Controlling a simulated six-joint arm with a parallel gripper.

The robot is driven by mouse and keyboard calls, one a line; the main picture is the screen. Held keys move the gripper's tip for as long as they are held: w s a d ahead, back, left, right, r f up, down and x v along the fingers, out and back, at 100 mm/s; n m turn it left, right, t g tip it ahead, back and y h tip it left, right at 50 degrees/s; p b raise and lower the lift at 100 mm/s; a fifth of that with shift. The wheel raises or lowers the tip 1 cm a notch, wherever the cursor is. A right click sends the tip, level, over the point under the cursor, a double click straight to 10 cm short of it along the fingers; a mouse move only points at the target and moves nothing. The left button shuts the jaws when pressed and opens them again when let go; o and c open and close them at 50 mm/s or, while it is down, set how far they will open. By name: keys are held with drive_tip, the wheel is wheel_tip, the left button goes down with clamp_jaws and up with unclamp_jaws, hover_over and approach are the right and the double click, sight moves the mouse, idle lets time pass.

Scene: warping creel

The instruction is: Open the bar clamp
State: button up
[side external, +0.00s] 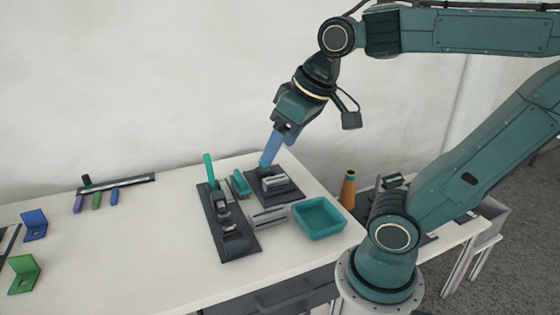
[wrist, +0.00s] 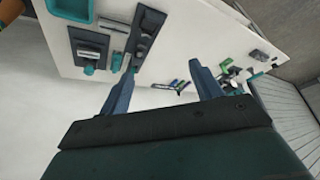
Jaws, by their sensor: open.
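The bar clamp appears to be the long dark fixture (side external: 240,243) on the white table, with dark metal parts along it and a teal handle (side external: 208,168) standing up at its far end. The fixture also shows at the top of the wrist view (wrist: 146,22). My gripper (side external: 266,161) is open, with blue fingers pointing down near the table's back edge, right of the handle in the side view. In the wrist view the space between its fingertips (wrist: 163,64) is empty. I cannot tell its exact distance from the handle.
Close by are a teal block (side external: 240,184), a small dark plate with a silver block (side external: 275,184), a silver bar piece (side external: 268,217) and a teal tray (side external: 318,232). Blue (side external: 35,225) and green (side external: 24,273) brackets lie left.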

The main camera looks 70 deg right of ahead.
drive_tip(key=w+d+m+g, duration=0.3)
drive_tip(key=w+d+m, duration=0.5)
drive_tip(key=w+d, duration=0.95)
drive_tip(key=w+d+f+m+g, duration=0.1)
drive_tip(key=w+d+f+m, duration=0.1)
drive_tip(key=d+f, duration=0.5)
drive_tip(key=w+d+f+m+g, duration=0.1)
drive_tip(key=d+f+m, duration=0.4)
drive_tip(key=d, duration=1)
wheel_tip(320, 180, down, 3)
drive_tip(key=shift+w+d+r, duration=0.15)
drive_tip(key=shift+w+d, duration=0.05)
drive_tip(key=shift+w, duration=0.6)
wheel_tip(320, 180, down, 14)
drive_tip(key=shift+r, duration=0.15)
drive_tip(key=c, duration=1)
